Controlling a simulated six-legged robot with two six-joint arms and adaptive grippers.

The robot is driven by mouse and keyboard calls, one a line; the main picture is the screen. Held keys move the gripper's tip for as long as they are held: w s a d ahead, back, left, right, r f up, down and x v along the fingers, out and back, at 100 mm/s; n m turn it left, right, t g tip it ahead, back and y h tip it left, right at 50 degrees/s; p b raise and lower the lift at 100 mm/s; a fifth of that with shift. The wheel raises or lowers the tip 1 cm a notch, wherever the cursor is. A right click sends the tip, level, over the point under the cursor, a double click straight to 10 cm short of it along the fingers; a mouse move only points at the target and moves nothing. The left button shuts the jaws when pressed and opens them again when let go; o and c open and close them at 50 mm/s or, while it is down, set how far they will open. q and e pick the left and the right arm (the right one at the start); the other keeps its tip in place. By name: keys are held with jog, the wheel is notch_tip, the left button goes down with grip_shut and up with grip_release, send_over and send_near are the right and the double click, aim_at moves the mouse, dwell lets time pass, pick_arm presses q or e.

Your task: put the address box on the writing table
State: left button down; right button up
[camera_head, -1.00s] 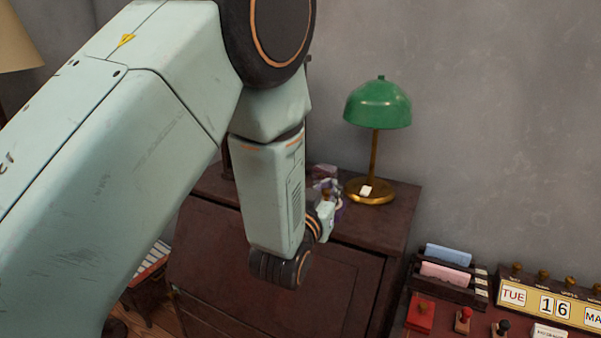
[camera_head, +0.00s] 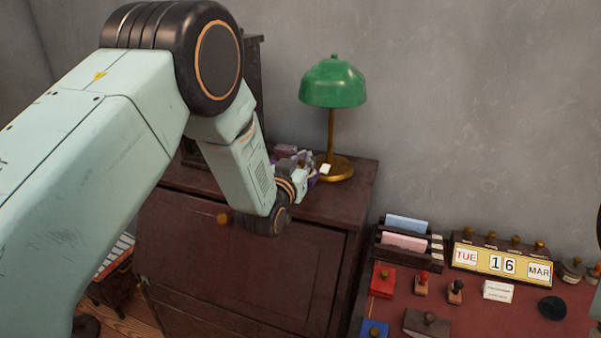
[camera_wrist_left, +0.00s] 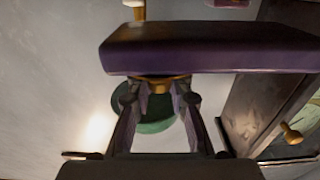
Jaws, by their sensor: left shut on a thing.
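In the head view my left gripper (camera_head: 303,172) is by the lamp, over the top of the dark wooden cabinet, partly hidden by its wrist. In the left wrist view its fingers (camera_wrist_left: 160,98) are closed around a gold knob on a purple box (camera_wrist_left: 215,48), which I take to be the address box. Only a little purple shows by the fingers in the head view; whether the box is clear of the cabinet top I cannot tell. The red-topped writing table (camera_head: 482,320) is at the lower right. My right gripper is not in view.
A green lamp (camera_head: 333,85) stands on the cabinet (camera_head: 245,255) close to the gripper. The table holds a letter rack (camera_head: 408,245), a calendar (camera_head: 500,262), a red box (camera_head: 383,281), a blue box (camera_head: 374,329) and stamps. Bare red surface shows between them.

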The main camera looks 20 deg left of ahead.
pick_arm(q)
jog(key=shift+f, duration=1.8)
jog(key=shift+f, duration=0.15)
jog(key=c, duration=1.2)
grip_release()
